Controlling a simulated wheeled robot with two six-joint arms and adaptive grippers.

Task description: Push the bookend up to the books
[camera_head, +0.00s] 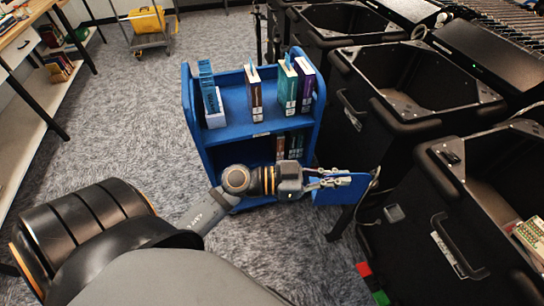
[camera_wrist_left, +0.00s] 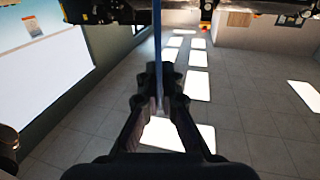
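My left gripper (camera_head: 328,181) is shut on a thin flat blue panel (camera_head: 343,191), held out in front of the right side of the cart. In the left wrist view the panel (camera_wrist_left: 157,42) shows edge-on between the fingers (camera_wrist_left: 159,104). I cannot tell whether this panel is the bookend or a book. On the blue cart's (camera_head: 240,130) top shelf stand a brown book (camera_head: 255,92), a teal book (camera_head: 288,88) and a purple book (camera_head: 305,84), with gaps. At the shelf's left end is a blue upright piece (camera_head: 208,88) with a white part low down. My right gripper is out of view.
More books (camera_head: 290,146) stand on the cart's lower shelf, partly hidden by my left arm. Black open bins (camera_head: 400,75) line the right side, close to the held panel. A desk (camera_head: 20,45) stands at the far left. Grey carpet left of the cart is clear.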

